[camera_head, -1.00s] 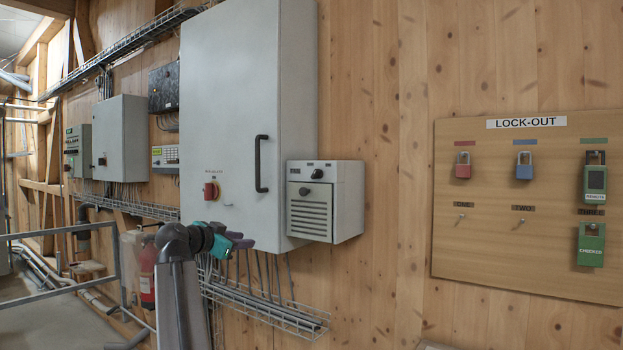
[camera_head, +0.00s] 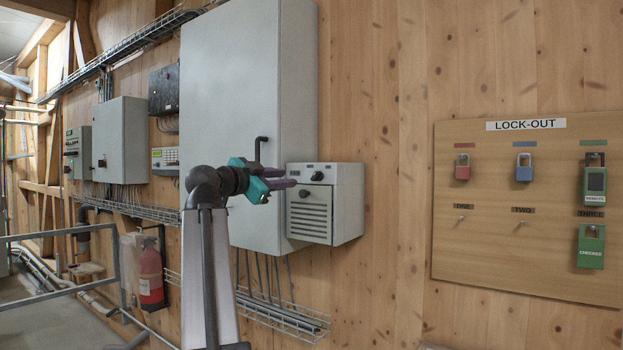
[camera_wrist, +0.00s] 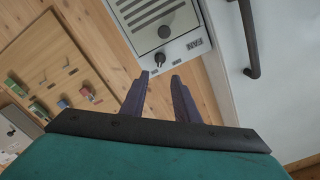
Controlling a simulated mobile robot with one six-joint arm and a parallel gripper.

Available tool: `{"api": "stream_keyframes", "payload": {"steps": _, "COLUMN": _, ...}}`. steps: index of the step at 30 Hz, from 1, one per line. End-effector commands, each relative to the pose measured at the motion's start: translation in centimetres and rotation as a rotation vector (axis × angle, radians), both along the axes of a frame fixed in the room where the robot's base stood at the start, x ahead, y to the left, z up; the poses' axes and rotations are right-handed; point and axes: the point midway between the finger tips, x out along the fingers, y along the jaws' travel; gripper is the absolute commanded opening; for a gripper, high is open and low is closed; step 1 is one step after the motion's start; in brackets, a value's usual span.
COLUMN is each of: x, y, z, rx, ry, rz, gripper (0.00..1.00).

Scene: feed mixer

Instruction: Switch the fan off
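The small grey fan box (camera_head: 350,200) is on the wall beside the tall cabinet. Its front has a dark rotary knob (camera_head: 318,176) at the top and another dark knob (camera_head: 304,191) on the vented panel. My gripper (camera_head: 288,178) is in front of the box's left side, fingers pointing right. In the wrist view, upside down, my gripper (camera_wrist: 160,75) is open and empty. The upper knob (camera_wrist: 160,58) shows just beyond the gap between its fingertips, apparently untouched. The knob's exact setting is too small to tell.
The tall grey cabinet (camera_head: 230,70) has a black handle (camera_wrist: 249,40) close to the box. A wire tray (camera_head: 285,318) with cables runs below. The lock-out board (camera_head: 470,250) with padlocks is to the right; bare wood wall lies between it and the box.

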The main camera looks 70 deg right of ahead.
Motion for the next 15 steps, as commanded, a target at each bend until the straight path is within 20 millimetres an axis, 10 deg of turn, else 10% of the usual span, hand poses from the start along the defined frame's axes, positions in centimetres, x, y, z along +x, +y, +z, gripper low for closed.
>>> {"api": "stream_keyframes", "payload": {"steps": 15, "x": -1.2, "y": -4.8, "z": 0.2, "rx": 0.001, "ry": 0.001, "rz": -0.002, "gripper": 0.28}}
